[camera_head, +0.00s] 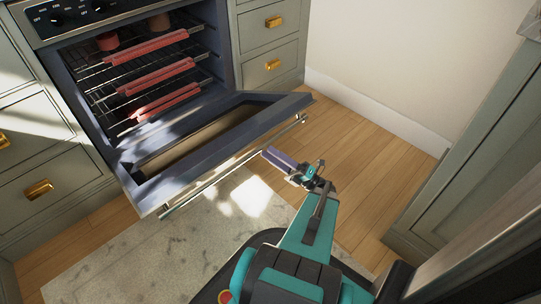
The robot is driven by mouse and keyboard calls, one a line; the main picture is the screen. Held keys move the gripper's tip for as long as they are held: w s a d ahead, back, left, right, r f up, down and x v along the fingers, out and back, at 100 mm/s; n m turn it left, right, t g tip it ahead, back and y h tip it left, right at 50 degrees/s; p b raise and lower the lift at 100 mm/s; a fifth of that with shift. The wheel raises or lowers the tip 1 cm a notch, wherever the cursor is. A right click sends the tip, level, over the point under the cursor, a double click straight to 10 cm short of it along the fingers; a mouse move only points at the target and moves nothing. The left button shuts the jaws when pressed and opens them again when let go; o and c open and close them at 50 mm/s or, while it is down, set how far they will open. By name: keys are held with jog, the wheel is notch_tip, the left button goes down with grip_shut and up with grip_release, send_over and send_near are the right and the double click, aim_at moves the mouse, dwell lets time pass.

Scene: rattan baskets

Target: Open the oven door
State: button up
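The oven (94,58) stands at the upper left. Its door (276,106) is swung down, a little above level, with the window in its middle and the lit interior in view. The door's metal handle bar (232,169) runs along its outer edge. My gripper (271,156) is just in front of the handle, to the right of its middle, and appears apart from it. Its purple fingers point toward the door. They are seen from above and overlap, so I cannot tell whether they are open. No held object shows.
Inside the oven are racks with red front strips (154,77). Grey-green drawers with brass pulls flank the oven. A pale rug (130,262) lies below the door. Wooden floor (364,150) is clear to the right, up to a white wall and a grey-green cabinet (470,170).

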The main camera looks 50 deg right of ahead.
notch_tip(320, 180, down, 5)
jog(key=s+d+b, duration=0.2)
jog(key=b, duration=0.2)
jog(key=shift+s+b, duration=0.3)
jog(key=shift+b, duration=0.05)
dwell(0.4)
jog(key=shift+f+b, duration=0.1)
jog(key=shift+b, duration=0.4)
jog(key=shift+s, duration=0.2)
dwell(0.6)
